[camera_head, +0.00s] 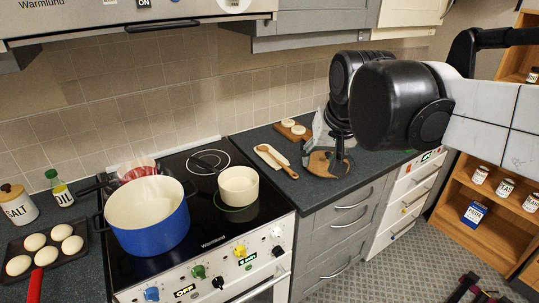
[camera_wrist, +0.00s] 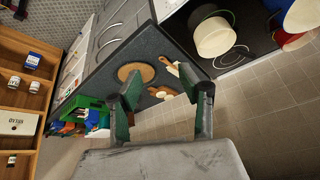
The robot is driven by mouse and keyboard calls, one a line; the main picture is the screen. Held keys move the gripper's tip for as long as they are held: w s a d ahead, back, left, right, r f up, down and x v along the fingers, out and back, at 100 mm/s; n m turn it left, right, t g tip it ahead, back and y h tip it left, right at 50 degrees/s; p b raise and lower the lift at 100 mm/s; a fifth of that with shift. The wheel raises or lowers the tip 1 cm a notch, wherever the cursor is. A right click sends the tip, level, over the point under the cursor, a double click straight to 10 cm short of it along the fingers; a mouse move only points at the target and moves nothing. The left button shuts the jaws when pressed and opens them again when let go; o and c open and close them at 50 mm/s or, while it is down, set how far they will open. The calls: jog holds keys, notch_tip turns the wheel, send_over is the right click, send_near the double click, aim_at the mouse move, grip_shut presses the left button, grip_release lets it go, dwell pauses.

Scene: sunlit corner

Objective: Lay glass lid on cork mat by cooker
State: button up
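The cork mat (camera_head: 318,165) lies on the dark counter right of the cooker; it is a round brown disc in the wrist view (camera_wrist: 146,72). My gripper (camera_head: 339,165) is above the mat, pointing down, and covers part of it. In the wrist view its two fingers (camera_wrist: 160,74) stand apart with nothing visible between them. A clear, reddish-looking dome at the cooker's back left may be the glass lid (camera_head: 137,167), over a red pan; I cannot tell for sure. The cooker (camera_head: 205,225) carries a blue pot (camera_head: 148,235) and a cream pot (camera_head: 238,187).
A green crate of colourful items (camera_wrist: 92,112) stands beyond the mat. An egg tray (camera_head: 42,255) is left. Shelves (camera_head: 490,215) stand right.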

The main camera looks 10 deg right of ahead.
jog(key=s+a+f+n+t, duration=0.1)
jog(key=s+a+f+n, duration=0.1)
jog(key=s+f, duration=0.6)
jog(key=s+a, duration=0.1)
jog(key=s, duration=0.2)
jog(key=shift+s+n+t, duration=0.3)
notch_tip(320, 180, down, 5)
jog(key=b, duration=0.5)
jog(key=shift+f, duration=0.1)
